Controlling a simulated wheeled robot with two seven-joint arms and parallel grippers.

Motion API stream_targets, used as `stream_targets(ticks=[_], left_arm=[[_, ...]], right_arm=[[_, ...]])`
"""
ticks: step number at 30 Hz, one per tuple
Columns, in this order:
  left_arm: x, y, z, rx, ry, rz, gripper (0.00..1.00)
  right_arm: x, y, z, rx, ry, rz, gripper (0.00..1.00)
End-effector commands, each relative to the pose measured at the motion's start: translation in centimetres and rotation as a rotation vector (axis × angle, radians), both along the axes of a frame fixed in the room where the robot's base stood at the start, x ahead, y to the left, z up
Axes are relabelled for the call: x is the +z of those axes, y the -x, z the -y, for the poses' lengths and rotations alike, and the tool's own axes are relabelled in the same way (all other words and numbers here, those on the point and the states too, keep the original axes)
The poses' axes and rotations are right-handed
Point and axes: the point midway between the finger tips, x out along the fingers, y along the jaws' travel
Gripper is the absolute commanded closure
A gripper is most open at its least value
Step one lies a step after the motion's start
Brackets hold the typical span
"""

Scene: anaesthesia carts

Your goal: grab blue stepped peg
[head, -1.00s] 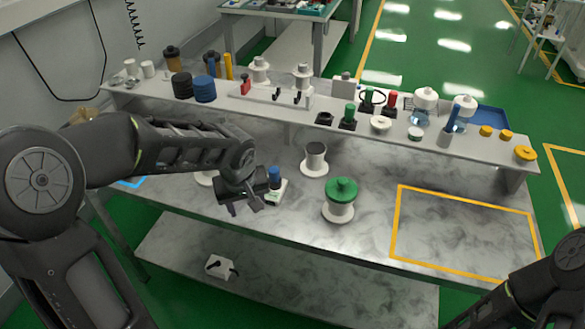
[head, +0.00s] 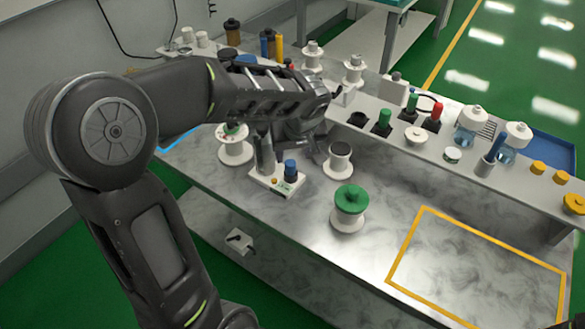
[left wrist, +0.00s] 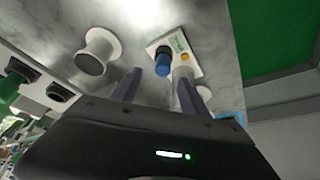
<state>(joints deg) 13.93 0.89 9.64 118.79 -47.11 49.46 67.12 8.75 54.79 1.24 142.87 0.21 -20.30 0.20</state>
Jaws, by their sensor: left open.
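A short blue peg (head: 290,168) stands upright on a small white base (head: 284,188) on the marble bench. In the left wrist view the blue peg (left wrist: 162,62) shows just beyond the fingers, with a yellow button beside it on the white base (left wrist: 197,68). A pale cylinder (left wrist: 182,73) also stands there. My left gripper (head: 282,145) is open, behind and above the base; in the left wrist view its fingers (left wrist: 160,92) are apart with nothing clearly held. Any step on the peg is too small to tell.
A white spool with a dark top (head: 338,160) and a green-topped spool (head: 349,207) stand right of the base. A white round piece (head: 235,150) stands to the left. A raised shelf with several items runs behind. The yellow-outlined area (head: 480,265) is clear.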

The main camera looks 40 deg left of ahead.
Motion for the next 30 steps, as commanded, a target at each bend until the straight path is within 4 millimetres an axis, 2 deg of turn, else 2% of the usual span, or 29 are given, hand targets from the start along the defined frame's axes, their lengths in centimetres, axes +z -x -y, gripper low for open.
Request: stream_targets(ticks=[4, 15, 24, 30], left_arm=[[-1.3, -0.3, -0.4, -0.001, 0.001, -0.002, 0.48], [-1.7, -0.4, -0.6, 0.0, 0.002, -0.003, 0.48], [-5.5, -1.1, -1.8, 0.0, 0.002, -0.006, 0.48], [-6.3, -1.4, -2.0, 0.0, 0.002, -0.001, 0.48]], right_arm=[[0.2, 0.0, 0.0, -0.001, 0.001, -0.001, 0.27], [0.4, 0.0, 0.0, -0.001, 0.001, -0.001, 0.27], [1.6, 0.2, 0.1, -0.002, 0.005, -0.006, 0.27], [1.6, 0.2, 0.1, -0.003, 0.005, -0.007, 0.27]])
